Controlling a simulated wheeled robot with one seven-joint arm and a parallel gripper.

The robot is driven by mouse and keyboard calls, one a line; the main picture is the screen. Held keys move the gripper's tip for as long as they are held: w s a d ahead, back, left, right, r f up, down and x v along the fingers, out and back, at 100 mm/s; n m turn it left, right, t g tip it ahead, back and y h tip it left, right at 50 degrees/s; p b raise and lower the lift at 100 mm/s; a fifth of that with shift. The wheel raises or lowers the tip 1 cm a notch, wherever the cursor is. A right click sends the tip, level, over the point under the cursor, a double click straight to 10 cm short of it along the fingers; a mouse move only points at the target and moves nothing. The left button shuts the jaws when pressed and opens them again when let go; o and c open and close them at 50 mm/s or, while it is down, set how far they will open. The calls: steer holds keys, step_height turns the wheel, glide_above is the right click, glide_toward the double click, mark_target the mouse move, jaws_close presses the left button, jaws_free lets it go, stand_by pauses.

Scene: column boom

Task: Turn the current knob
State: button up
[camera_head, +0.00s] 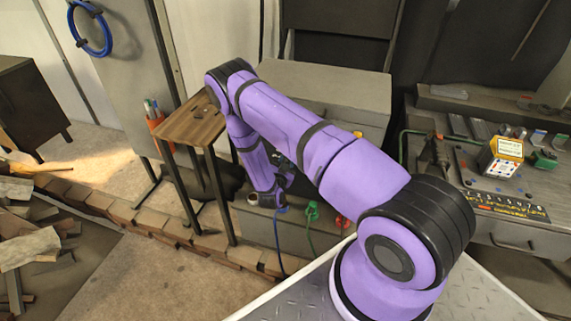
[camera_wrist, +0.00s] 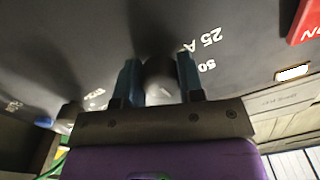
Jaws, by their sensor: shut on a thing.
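The current knob (camera_wrist: 158,72) is dark and rounded on a dark grey panel (camera_wrist: 95,35). Scale marks beside it read "25 A" and "50". My gripper (camera_wrist: 158,85) has its two blue fingers on either side of the knob and is shut on it. The knob's pointer cannot be made out. In the head view my gripper (camera_head: 283,180) is at the front of a grey cabinet (camera_head: 325,85), and my arm hides much of that front, including the knob.
A red switch (camera_wrist: 306,22) lettered in white is at the wrist view's upper right. Blue, green (camera_head: 312,210) and red (camera_head: 342,221) connectors with cables sit low by my gripper. A small wooden table (camera_head: 193,122) stands left; a workbench (camera_head: 505,190) stands right.

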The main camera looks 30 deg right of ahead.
steer(key=n, duration=0.4)
steer(key=shift+n, duration=1.6)
steer(key=o, duration=0.9)
steer(key=v, duration=1.1)
steer(key=shift+w+r, duration=0.1)
steer(key=shift+g, duration=0.3)
